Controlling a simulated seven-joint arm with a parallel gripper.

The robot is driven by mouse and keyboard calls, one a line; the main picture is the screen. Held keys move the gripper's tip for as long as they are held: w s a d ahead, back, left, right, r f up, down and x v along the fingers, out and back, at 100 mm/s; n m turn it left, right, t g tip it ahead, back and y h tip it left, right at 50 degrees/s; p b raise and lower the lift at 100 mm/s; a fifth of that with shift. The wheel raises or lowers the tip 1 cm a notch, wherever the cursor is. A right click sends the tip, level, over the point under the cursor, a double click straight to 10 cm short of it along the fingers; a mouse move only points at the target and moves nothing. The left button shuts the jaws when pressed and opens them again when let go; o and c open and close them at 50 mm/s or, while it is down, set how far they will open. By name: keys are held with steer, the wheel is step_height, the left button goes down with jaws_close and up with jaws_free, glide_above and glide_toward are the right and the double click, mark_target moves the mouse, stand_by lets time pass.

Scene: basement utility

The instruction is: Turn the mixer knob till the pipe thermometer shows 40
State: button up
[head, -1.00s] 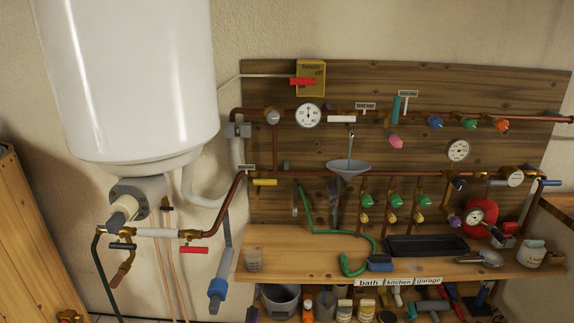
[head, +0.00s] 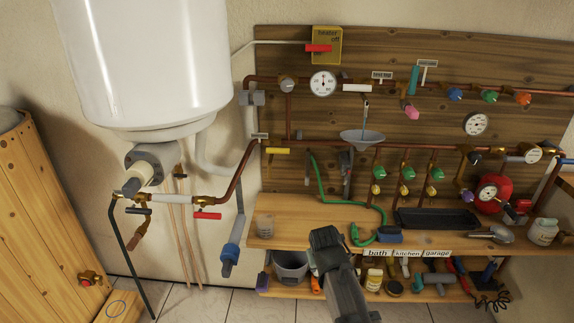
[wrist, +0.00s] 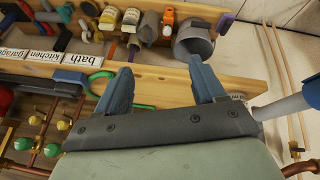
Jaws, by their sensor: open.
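Several round white dials are on the pipework; I cannot tell which is the pipe thermometer. One dial (head: 323,83) sits on the upper copper pipe, with a round grey knob (head: 287,85) to its left. Other dials are at the board's right (head: 476,123), on the lower pipe (head: 533,153) and by a red vessel (head: 487,193). Their readings are too small to read. I cannot tell which knob is the mixer knob. My gripper (wrist: 160,84) is open and empty, with two blue-grey fingers apart. In the head view it is low by the bench front, away from these knobs.
A white boiler (head: 145,65) hangs at the left. The bench (head: 300,212) carries a green hose (head: 325,190), a black tray (head: 437,218) and a jar (head: 543,232). The shelf below holds a grey bucket (head: 290,265) and several bottles. Colored valves line the pipes.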

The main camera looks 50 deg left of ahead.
mark_target(286, 86)
steer(key=w+a+r+n+t+y, duration=0.1)
steer(key=a+r+n+t+y, duration=0.15)
steer(key=a+r, duration=0.85)
steer(key=w+a+r+n+t+y, duration=0.1)
steer(key=a+r+n+t+y, duration=0.2)
steer(key=r, duration=1.5)
steer(key=w+a+r+n+t+y, duration=0.1)
steer(key=w+a+r+t+y, duration=0.2)
steer(key=a+r, duration=0.85)
steer(key=shift+y, duration=0.65)
steer(key=x, duration=0.3)
steer(key=r+x, duration=0.1)
steer(key=x, duration=0.3)
steer(key=r+x, duration=0.1)
steer(key=x, duration=0.3)
steer(key=shift+w+d+r, duration=0.2)
steer(key=shift+w+d, duration=0.05)
steer(key=shift+d, duration=0.05)
steer(key=c, duration=1)
steer(key=shift+m, duration=0.25)
steer(key=shift+c, duration=0.3)
